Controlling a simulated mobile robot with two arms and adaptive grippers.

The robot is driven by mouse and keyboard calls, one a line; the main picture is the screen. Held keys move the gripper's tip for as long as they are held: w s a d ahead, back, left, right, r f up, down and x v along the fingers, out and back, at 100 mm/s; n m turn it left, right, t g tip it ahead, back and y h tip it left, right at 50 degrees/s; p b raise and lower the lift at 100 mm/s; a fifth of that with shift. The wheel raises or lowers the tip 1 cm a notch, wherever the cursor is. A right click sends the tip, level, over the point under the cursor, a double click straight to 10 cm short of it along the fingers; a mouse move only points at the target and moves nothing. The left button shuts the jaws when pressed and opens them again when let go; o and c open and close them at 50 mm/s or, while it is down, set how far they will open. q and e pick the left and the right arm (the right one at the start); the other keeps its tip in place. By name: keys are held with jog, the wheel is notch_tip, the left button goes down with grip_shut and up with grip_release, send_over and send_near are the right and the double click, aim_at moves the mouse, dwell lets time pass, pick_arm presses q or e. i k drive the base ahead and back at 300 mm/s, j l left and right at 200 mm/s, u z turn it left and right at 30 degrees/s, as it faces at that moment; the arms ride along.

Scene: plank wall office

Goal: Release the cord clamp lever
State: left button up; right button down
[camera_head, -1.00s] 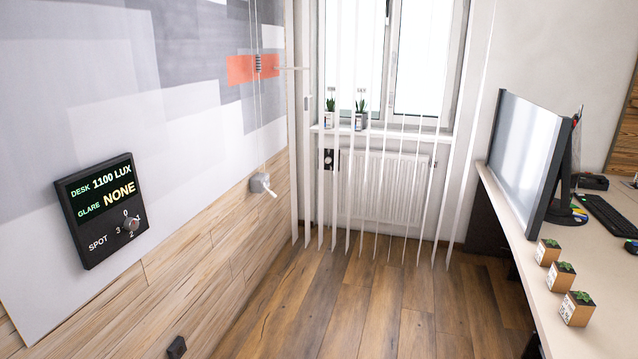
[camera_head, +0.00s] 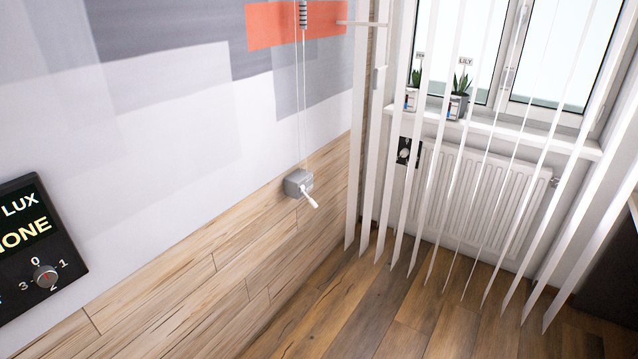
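The cord clamp (camera_head: 297,183) is a small grey box on the left wall, at the top edge of the wood planking. Its white lever (camera_head: 311,200) sticks out and points down to the right. Two thin cords (camera_head: 301,100) run from the clamp straight up to a dark ribbed piece (camera_head: 303,14) in front of the orange patch. Neither of my grippers shows in the head view.
White vertical blind slats (camera_head: 431,170) hang to the right of the clamp, before the window, radiator (camera_head: 470,190) and potted plants (camera_head: 459,97). A black panel with a knob (camera_head: 46,276) is at the left. The wood floor (camera_head: 390,310) in view is clear.

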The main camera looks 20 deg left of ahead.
aim_at(311, 201)
jog(key=i+u, duration=0.35)
jog(key=i+l+u, duration=0.1)
jog(key=i+u, duration=0.2)
jog(key=i, duration=0.2)
jog(key=i+l+u, duration=0.2)
jog(key=i+u, duration=0.15)
jog(key=i+l+u, duration=0.35)
jog(key=i, duration=0.1)
